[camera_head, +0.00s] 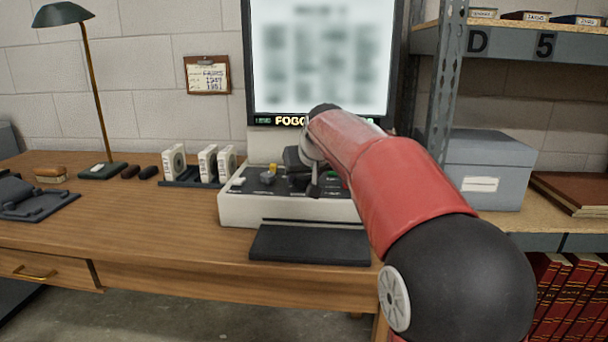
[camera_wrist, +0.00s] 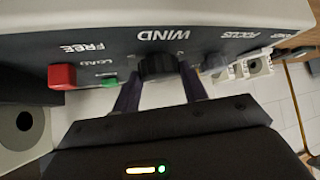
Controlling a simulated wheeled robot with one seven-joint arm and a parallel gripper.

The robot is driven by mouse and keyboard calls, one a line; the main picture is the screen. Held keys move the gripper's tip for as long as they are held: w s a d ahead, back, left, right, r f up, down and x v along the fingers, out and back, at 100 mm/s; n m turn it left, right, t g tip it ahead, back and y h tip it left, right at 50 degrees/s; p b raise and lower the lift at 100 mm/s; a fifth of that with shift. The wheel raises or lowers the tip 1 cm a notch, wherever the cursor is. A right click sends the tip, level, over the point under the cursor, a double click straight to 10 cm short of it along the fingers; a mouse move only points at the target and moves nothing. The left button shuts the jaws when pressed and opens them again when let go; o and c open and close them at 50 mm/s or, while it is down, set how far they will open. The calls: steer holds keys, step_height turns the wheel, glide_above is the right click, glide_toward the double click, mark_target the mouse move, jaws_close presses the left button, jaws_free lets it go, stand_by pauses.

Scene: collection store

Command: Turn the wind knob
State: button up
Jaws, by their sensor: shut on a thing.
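The wind knob (camera_wrist: 158,67) is dark and ribbed, on the dark sloping panel under the upside-down word WIND in the wrist view. My gripper (camera_wrist: 161,78) is shut on it, one finger on each side. In the head view my gripper (camera_head: 303,172) is over the control panel of the white reader base (camera_head: 240,208), and the arm and gripper hide the knob there. The knob's turned angle cannot be told.
A red button (camera_wrist: 62,76) and a green one (camera_wrist: 109,80) sit beside the knob. A lit screen (camera_head: 320,55) stands behind. White film boxes (camera_head: 208,163) stand to the left, a grey box (camera_head: 485,170) to the right. The desk's left middle (camera_head: 150,215) is clear.

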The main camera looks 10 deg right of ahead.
steer(key=shift+n+y, duration=0.3)
steer(key=n+y, duration=0.2)
steer(key=n, duration=0.1)
steer(key=n+g+y, duration=0.1)
steer(key=shift+w+d+b, duration=0.15)
steer(key=shift+d+b, duration=0.15)
steer(key=shift+d, duration=0.05)
steer(key=n+g+y, duration=0.1)
steer(key=n, duration=0.1)
steer(key=n+y, duration=0.1)
steer(key=n, duration=0.1)
steer(key=shift+w+d+g, duration=0.1)
steer(key=shift+g, duration=0.3)
steer(key=shift+w+n+g+y+p, duration=0.1)
steer(key=shift+n+g+y+p, duration=0.2)
steer(key=shift+n+g+y, duration=0.9)
steer(key=shift+n, duration=0.5)
steer(key=o, duration=1)
